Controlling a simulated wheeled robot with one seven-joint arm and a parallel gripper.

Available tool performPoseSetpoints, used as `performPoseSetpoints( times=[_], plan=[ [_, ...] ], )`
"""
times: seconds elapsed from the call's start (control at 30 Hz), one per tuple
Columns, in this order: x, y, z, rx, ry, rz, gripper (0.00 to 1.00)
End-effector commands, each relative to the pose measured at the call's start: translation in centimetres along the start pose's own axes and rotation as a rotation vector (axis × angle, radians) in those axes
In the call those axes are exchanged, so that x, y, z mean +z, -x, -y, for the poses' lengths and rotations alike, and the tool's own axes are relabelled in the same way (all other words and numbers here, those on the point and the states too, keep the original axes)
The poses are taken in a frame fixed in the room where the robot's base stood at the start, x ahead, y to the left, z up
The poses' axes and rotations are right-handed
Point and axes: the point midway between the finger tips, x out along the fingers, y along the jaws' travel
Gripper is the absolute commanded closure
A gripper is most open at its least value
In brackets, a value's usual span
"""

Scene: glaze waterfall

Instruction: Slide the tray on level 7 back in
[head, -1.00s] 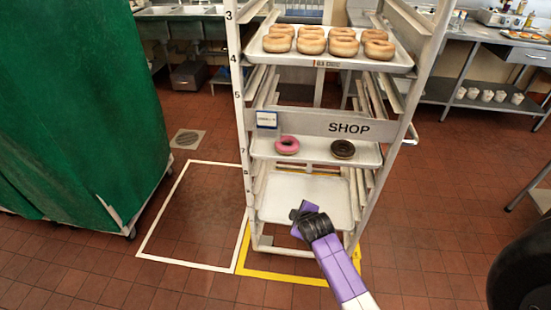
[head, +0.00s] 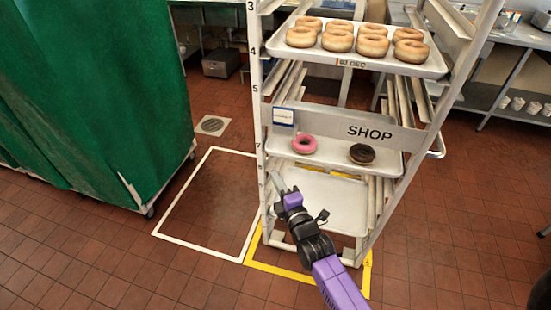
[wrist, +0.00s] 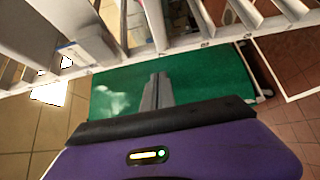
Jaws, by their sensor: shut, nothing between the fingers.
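The level 7 tray (head: 333,160) is a pale metal sheet in the rack, beside the "7" on the left post. It carries a pink ring doughnut (head: 304,144) and a dark chocolate one (head: 362,153). How far it sticks out is hard to tell. My gripper (head: 278,182) is below and in front of that tray's left end, near the left post, apparently apart from the tray. In the wrist view its grey fingers (wrist: 157,90) are together, with nothing between them.
The rack (head: 259,110) has a "SHOP" bar (head: 370,132) above this tray. A higher tray (head: 400,66) holds several plain doughnuts. An empty tray (head: 335,203) sits lower. A green-covered rack (head: 90,100) stands left. The white-outlined floor (head: 205,205) is clear.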

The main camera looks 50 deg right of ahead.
Motion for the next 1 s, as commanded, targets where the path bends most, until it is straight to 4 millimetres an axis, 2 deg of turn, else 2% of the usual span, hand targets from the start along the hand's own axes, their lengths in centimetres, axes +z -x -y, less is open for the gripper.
performPoseSetpoints(
  times=[0.03,0.27,0.7,1.0],
  plan=[
    [0.0,-1.1,-0.2,0.001,-0.001,0.0,1.0],
    [0.0,-5.4,-0.3,0.0,-0.001,0.0,1.0],
    [2.5,-7.7,-0.2,-0.001,-0.001,0.002,1.0],
    [2.8,-8.1,0.1,-0.001,-0.001,-0.001,1.0]
  ],
)
